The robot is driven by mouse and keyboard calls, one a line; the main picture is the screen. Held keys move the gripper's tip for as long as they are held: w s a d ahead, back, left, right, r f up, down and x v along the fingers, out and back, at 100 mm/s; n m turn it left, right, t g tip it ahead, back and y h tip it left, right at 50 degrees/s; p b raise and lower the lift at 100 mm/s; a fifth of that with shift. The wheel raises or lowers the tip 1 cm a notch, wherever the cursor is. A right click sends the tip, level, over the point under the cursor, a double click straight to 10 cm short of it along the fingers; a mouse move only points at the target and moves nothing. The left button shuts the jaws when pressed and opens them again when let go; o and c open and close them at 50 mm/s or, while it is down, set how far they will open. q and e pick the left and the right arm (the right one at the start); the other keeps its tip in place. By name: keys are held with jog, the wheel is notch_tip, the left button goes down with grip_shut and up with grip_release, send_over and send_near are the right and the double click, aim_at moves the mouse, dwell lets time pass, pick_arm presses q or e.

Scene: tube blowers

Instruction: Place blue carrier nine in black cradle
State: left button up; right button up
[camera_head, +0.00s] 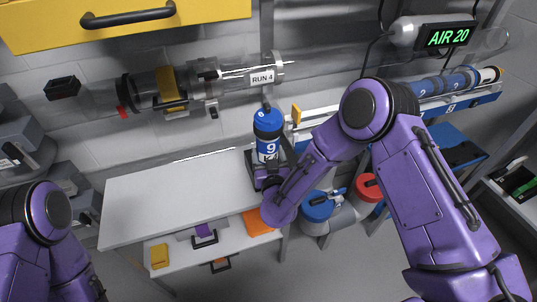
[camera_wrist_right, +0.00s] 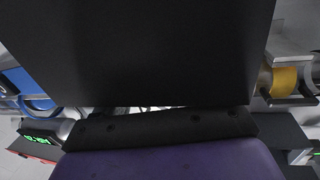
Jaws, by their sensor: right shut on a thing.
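The blue carrier nine (camera_head: 267,136) stands upright at the right end of the white table, with a white band and the number 9 facing me. My right gripper (camera_head: 268,172) is shut on its lower part. The black cradle (camera_head: 250,167) is at the same spot, mostly hidden behind the carrier and my gripper; I cannot tell whether the carrier rests in it. A large black surface (camera_wrist_right: 150,50) fills the right wrist view and hides the fingertips. My left arm is at the lower left of the head view, its gripper out of the picture.
The white table (camera_head: 165,195) is bare to the left. A clear tube labelled RUN 4 (camera_head: 262,77) runs above and behind. More blue carriers (camera_head: 445,83) lie in a rack at the right. A lower shelf holds an orange item (camera_head: 258,222). Blue and red canisters stand below right.

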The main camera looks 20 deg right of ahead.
jog(key=o, duration=1.6)
jog(key=shift+r, duration=0.15)
jog(key=s+a, duration=0.2)
jog(key=s, duration=1)
jog(key=s+d+f+g, duration=0.4)
jog(key=s+d+f, duration=0.1)
jog(key=f, duration=0.4)
jog(key=s+d+f+m+g, duration=0.1)
jog(key=s+d+f+g, duration=0.2)
jog(key=s, duration=0.3)
jog(key=s+d+f+m+g, duration=0.2)
jog(key=s+d+f+g, duration=0.1)
jog(key=s, duration=0.4)
jog(key=s+d+f+m+g, duration=0.1)
jog(key=s+d+f+g, duration=0.3)
jog(key=s+f, duration=0.3)
jog(key=shift+d+f+m+h+b, duration=0.1)
jog(key=shift+d+m+h+b, duration=0.2)
jog(key=shift+d+b, duration=0.05)
